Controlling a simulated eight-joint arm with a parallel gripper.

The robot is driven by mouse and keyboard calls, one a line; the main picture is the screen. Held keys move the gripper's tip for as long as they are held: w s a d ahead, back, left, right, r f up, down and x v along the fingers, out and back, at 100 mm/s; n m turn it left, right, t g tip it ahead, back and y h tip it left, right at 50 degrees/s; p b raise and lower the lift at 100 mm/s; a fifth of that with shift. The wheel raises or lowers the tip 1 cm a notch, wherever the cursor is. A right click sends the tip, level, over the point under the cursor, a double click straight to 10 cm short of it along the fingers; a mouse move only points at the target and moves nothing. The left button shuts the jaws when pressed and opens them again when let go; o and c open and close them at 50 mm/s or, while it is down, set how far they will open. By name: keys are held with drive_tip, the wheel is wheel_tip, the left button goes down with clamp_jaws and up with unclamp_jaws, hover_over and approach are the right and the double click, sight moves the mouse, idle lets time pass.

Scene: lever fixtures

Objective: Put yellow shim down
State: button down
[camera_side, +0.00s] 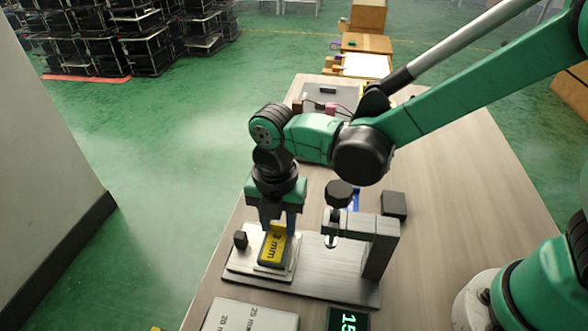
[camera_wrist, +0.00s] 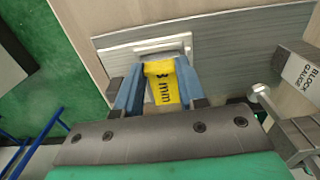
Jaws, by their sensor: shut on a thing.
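The yellow shim (camera_side: 274,244), marked "3 mm", is in my gripper (camera_side: 277,226) over the metal plate of the fixture (camera_side: 330,284). In the wrist view the yellow shim (camera_wrist: 163,84) sits between the two blue fingers of my gripper (camera_wrist: 160,85), which are shut on it. The shim is over a small raised pad (camera_side: 243,266) on the plate. I cannot tell whether its underside touches the pad. The fingers hide part of its sides.
A metal bracket (camera_side: 377,247) with a black-knobbed screw (camera_side: 339,194) stands right of my gripper. A dark block (camera_side: 394,206) lies behind the bracket. The table's right side is clear.

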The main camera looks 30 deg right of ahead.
sight(279, 225)
drive_tip(key=shift+f, duration=0.1)
drive_tip(key=c, duration=0.5)
unclamp_jaws()
wheel_tip(279, 225, up, 12)
drive_tip(key=f, duration=0.1)
drive_tip(key=shift+s+d+f+m+t, duration=0.1)
drive_tip(key=shift+s+d+m+t, duration=0.8)
drive_tip(key=shift+d+m, duration=2.8)
drive_tip(key=shift+s+d+f+m+t, duration=0.1)
drive_tip(key=shift+s+d+m+t, duration=0.2)
drive_tip(key=shift+d+m+t, duration=3.25)
drive_tip(key=shift+s+d+f+m+g, duration=0.1)
drive_tip(key=shift+s+d+m+g, duration=1)
drive_tip(key=shift+m, duration=5.15)
drive_tip(key=shift+w+d+t, duration=0.25)
drive_tip(key=shift+w+d, duration=0.1)
drive_tip(key=shift+w, duration=0.15)
